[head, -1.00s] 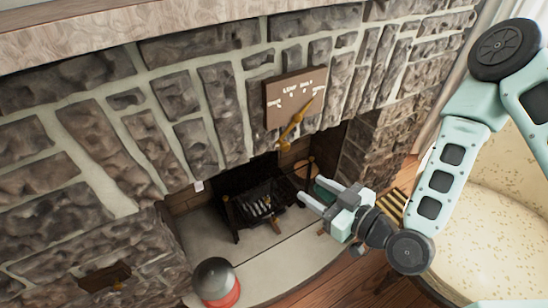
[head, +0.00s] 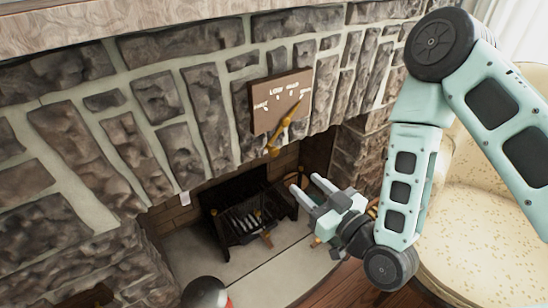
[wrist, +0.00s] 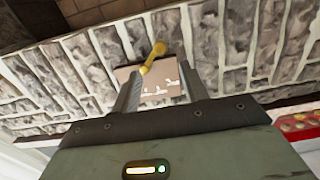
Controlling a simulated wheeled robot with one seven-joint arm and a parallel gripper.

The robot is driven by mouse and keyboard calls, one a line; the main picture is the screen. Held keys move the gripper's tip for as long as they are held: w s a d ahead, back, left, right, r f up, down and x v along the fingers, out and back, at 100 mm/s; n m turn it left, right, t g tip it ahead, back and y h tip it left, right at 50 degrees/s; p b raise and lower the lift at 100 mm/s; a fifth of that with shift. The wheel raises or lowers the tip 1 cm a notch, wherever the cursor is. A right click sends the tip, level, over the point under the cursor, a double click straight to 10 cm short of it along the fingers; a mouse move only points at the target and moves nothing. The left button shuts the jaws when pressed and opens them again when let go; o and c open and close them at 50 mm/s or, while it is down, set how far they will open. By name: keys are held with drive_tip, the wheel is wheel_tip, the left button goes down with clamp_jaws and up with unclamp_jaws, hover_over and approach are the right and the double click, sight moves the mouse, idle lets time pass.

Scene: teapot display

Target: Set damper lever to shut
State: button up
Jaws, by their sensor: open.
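The brass damper lever (head: 284,128) is mounted on a brown label plate (head: 262,96) on the stone fireplace front. It slants from its knob at the lower left, below the plate, up to the plate's right side. White lettering and marks on the plate are too small to read surely. My gripper (head: 305,184) is open and empty, below and right of the lever and apart from it. In the wrist view the lever (wrist: 153,56) and plate (wrist: 160,77) appear beyond and between my open fingers (wrist: 157,80).
The firebox with a black grate (head: 245,222) opens below the plate. A rounded grey-topped object (head: 205,292) stands on the hearth at the bottom. A cream patterned armchair (head: 475,220) is at the right. Rough stones surround the plate.

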sight(275, 154)
drive_tip(key=b+x, duration=0.5)
drive_tip(key=b, duration=0.5)
drive_tip(key=shift+w+b, duration=0.2)
drive_tip(key=shift+b, duration=0.1)
drive_tip(key=p+x, duration=0.1)
drive_tip(key=x, duration=0.2)
drive_tip(key=p+x, duration=0.1)
drive_tip(key=x, duration=0.1)
drive_tip(key=p+x, duration=0.1)
drive_tip(key=x, duration=0.2)
drive_tip(key=shift+w+a+r, duration=0.2)
drive_tip(key=shift+a+r, duration=0.05)
drive_tip(key=shift+r, duration=0.1)
drive_tip(key=shift+c, duration=0.3)
